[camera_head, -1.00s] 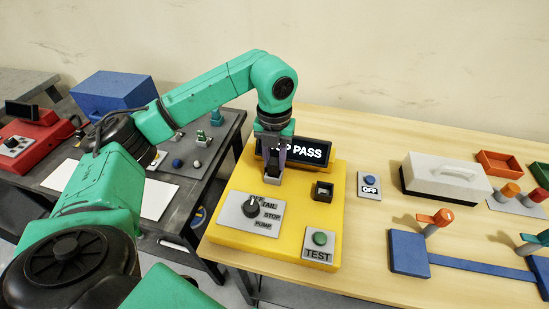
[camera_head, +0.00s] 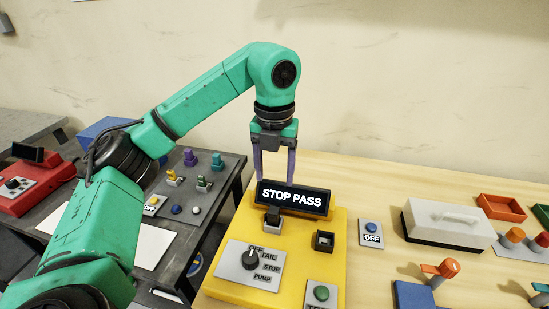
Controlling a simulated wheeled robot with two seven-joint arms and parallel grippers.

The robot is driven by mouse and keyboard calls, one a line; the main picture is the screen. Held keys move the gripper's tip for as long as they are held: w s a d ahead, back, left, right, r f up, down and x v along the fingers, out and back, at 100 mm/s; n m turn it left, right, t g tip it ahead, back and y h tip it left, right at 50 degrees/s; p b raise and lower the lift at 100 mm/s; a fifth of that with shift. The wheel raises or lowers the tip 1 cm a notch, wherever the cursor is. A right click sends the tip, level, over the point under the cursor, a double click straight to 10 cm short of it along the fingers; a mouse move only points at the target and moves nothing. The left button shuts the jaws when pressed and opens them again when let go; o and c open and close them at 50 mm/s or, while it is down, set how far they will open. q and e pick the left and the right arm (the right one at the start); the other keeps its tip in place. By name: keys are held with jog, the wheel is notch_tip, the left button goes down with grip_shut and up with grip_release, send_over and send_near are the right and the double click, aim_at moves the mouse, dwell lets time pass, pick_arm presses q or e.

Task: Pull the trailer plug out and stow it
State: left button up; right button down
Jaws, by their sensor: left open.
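The yellow tester box (camera_head: 225,285) stands on the wooden bench, with a display (camera_head: 294,197) reading STOP PASS. A black block that looks like the trailer plug (camera_head: 273,213) sits on a grey mount on the box, just in front of the display. To its right is a square black holder (camera_head: 324,241) with a dark opening. My left gripper (camera_head: 277,179) is open and empty, fingers pointing down, above the plug and the display's left end. A rotary knob (camera_head: 250,260) and a green button (camera_head: 321,292) are on the box. My right gripper is out of view.
An OFF switch plate (camera_head: 371,233) lies right of the box. A dark table (camera_head: 218,198) with several small controls stands left.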

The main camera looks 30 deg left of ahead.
pick_arm(q)
notch_tip(320, 180, up, 3)
jog(key=shift+f, duration=0.15)
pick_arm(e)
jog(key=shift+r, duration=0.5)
